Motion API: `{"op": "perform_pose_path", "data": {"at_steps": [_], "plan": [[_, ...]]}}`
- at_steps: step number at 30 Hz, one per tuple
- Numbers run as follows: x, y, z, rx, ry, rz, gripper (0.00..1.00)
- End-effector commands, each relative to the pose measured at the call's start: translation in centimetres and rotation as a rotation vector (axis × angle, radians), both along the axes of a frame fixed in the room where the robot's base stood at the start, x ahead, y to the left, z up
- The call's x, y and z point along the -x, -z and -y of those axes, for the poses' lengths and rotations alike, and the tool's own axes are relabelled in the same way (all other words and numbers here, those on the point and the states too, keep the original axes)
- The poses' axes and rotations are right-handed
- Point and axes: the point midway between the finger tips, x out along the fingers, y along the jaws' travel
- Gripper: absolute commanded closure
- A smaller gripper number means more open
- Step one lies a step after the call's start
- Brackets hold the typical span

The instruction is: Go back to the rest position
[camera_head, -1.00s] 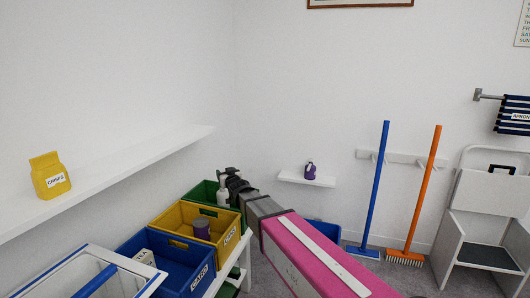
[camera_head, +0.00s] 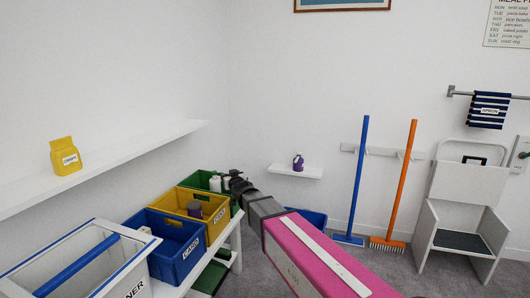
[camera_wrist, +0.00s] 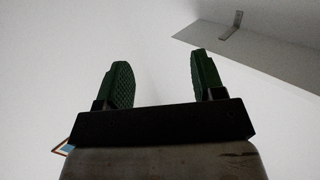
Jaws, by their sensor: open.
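My gripper (camera_wrist: 157,82) is open and empty in the wrist view, its two green pads apart with only pale wall and part of a shelf (camera_wrist: 250,55) beyond them. In the head view my gripper (camera_head: 236,182) is small and dark, close to the green crate (camera_head: 236,206) at the far end of the row of crates. My pink arm reaches there from the lower right. Whether the gripper touches the crate's rim I cannot tell. White bottles (camera_head: 216,183) stand in the green crate beside the gripper.
A yellow crate (camera_head: 216,227), a blue crate (camera_head: 188,262) and a white caddy (camera_head: 105,243) line the white bench. A yellow crisps bag (camera_head: 64,157) stands on the left wall shelf (camera_head: 120,154). A purple bottle (camera_head: 298,162) sits on a small shelf (camera_head: 285,170). Brooms and a step stool (camera_head: 462,222) stand right.

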Motion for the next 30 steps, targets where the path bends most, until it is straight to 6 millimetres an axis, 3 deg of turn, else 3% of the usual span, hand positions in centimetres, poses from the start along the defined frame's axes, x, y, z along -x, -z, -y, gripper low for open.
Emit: {"op": "perform_pose_path", "data": {"at_steps": [8, 14, 17, 23, 27, 30], "plan": [[0.7, 3.3, 4.5, 0.058, 0.068, -0.130, 0.38], [2.0, 6.9, 9.5, 0.117, 0.139, -0.284, 0.38], [3.4, 9.3, 12.9, 0.153, 0.183, -0.395, 0.38], [9.4, 15.5, 22.0, 0.242, 0.285, -0.727, 0.38], [15.5, 19.1, 27.7, 0.286, 0.333, -0.991, 0.38], [20.1, 20.9, 30.9, 0.305, 0.348, -1.171, 0.38]]}}
